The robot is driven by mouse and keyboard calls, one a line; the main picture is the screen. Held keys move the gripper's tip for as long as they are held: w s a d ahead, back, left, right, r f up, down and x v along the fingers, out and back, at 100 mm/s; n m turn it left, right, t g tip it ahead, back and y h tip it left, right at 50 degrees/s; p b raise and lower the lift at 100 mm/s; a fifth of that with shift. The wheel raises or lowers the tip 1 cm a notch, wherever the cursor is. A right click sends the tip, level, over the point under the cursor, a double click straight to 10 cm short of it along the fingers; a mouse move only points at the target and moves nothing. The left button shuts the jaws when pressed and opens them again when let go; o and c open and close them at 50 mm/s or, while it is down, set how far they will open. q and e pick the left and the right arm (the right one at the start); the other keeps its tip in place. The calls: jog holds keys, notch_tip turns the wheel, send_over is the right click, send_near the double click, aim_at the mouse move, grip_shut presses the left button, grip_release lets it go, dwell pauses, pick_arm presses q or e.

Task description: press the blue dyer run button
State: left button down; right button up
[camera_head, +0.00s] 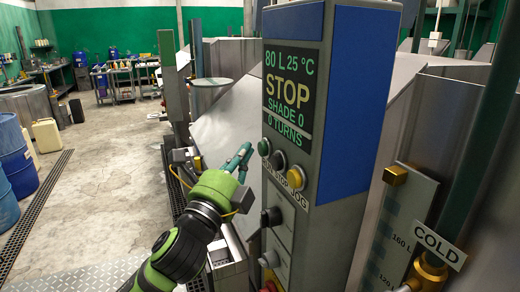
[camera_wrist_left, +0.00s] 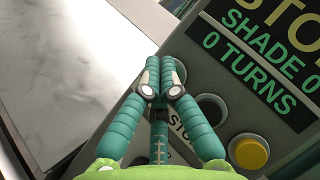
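The blue dyer's control panel (camera_head: 300,110) is a grey box with a blue side, and its display (camera_head: 290,95) reads STOP. Below the display are a green button (camera_head: 264,146), a dark button (camera_head: 278,160) and a yellow button (camera_head: 295,177). My left gripper (camera_head: 246,150) is just left of the green button, with its teal fingers together and empty. Whether it touches the panel I cannot tell. In the left wrist view the fingertips (camera_wrist_left: 163,75) cover the green button; the dark button (camera_wrist_left: 212,108) and yellow button (camera_wrist_left: 248,152) show at right. The label is partly hidden.
A black knob (camera_head: 270,217) and more controls sit lower on the panel. At right are a level gauge and a COLD sign (camera_head: 438,245). Blue drums (camera_head: 15,160) stand at far left. The floor (camera_head: 105,165) between is mostly open.

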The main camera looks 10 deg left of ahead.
pick_arm(q)
jog(key=shift+d, duration=0.1)
dwell(0.4)
jog(key=shift+w+d, duration=0.25)
jog(key=shift+d, duration=0.05)
